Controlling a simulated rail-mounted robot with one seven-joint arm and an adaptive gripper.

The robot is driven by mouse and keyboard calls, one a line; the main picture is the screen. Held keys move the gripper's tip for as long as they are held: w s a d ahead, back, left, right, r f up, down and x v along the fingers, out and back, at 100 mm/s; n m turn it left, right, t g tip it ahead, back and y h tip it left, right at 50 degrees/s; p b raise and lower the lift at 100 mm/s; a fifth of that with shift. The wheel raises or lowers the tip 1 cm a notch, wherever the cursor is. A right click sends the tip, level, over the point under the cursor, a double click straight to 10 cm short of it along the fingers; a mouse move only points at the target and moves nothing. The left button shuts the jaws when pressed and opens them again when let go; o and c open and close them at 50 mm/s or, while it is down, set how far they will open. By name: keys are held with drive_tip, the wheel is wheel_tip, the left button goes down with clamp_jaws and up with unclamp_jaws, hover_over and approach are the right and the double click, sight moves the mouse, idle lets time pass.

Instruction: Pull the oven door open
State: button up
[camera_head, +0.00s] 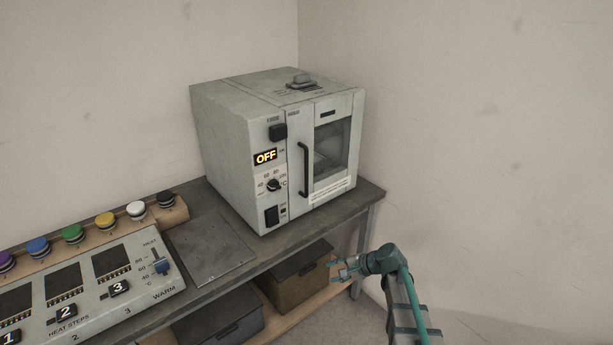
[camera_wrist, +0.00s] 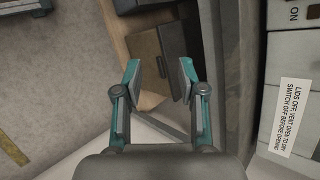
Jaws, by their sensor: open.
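The oven (camera_head: 240,150) is a grey-white box at the back of the bench. Its door (camera_head: 337,190) has a dark window and appears shut. A black vertical handle (camera_head: 304,170) is on the door's left side. The oven's display reads OFF. My gripper (camera_head: 338,269) is open and empty, below and to the right of the oven, in front of the bench edge and apart from the handle. In the wrist view my gripper (camera_wrist: 158,75) has its two fingers spread with nothing between them. Part of the oven with a printed label (camera_wrist: 292,118) shows at the right there; the handle is not visible.
The bench (camera_head: 368,193) has a lower shelf with dark lidded boxes (camera_head: 296,277). A control panel (camera_head: 90,275) with switches and a slider is at the left, with several coloured knobs behind it. A flat grey plate (camera_head: 213,248) lies before the oven. Walls stand behind and right.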

drive_tip(key=w+a+r+m+t+y, duration=0.25)
drive_tip(key=w+r, duration=0.35)
drive_tip(key=r, duration=0.3)
drive_tip(key=w+a+r+m+t+y, duration=0.15)
drive_tip(key=w+r+m, duration=0.35)
drive_tip(key=r, duration=0.5)
wheel_tip(320, 180, up, 6)
drive_tip(key=m+t+y+p, duration=0.2)
drive_tip(key=m+p, duration=0.1)
drive_tip(key=m, duration=0.4)
hover_over(306, 192)
drive_tip(key=shift+w+f, duration=0.15)
drive_tip(key=shift+w, duration=0.2)
clamp_jaws()
